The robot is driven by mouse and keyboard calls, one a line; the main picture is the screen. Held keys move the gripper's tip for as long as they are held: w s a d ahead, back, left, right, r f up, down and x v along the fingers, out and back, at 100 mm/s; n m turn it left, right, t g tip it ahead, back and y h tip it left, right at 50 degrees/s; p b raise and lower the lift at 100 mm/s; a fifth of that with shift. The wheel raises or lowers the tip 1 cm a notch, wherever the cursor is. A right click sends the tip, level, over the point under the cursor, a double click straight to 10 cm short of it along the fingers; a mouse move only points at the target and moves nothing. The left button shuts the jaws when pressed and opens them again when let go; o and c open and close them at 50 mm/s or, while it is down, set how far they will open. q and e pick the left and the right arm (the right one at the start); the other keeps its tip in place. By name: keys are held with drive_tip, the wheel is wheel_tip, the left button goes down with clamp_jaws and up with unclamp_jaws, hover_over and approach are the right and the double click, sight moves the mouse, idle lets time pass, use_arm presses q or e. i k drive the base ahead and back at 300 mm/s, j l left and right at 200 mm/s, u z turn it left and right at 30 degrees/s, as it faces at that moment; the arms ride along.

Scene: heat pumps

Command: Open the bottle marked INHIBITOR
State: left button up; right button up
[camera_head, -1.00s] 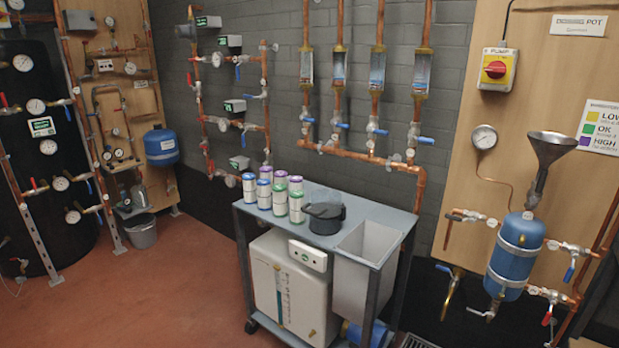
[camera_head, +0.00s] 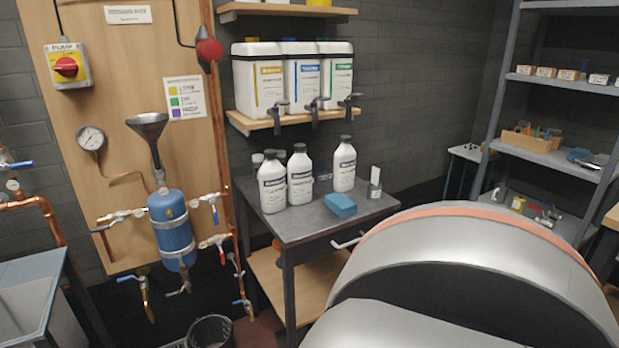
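All three caps appear to be on. Neither of my grippers is in view.
The table (camera_head: 300,222) also holds a blue sponge-like block (camera_head: 340,206) near its front edge. Above is a shelf (camera_head: 290,118) with three jerrycans with taps. A large silver curved body (camera_head: 460,270) fills the lower right. A bin (camera_head: 211,331) stands on the floor.

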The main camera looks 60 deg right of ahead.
sight(300, 166)
drive_tip(key=z, duration=1.95)
drive_tip(key=i+j+z, duration=0.1)
drive_tip(key=i+j, duration=0.05)
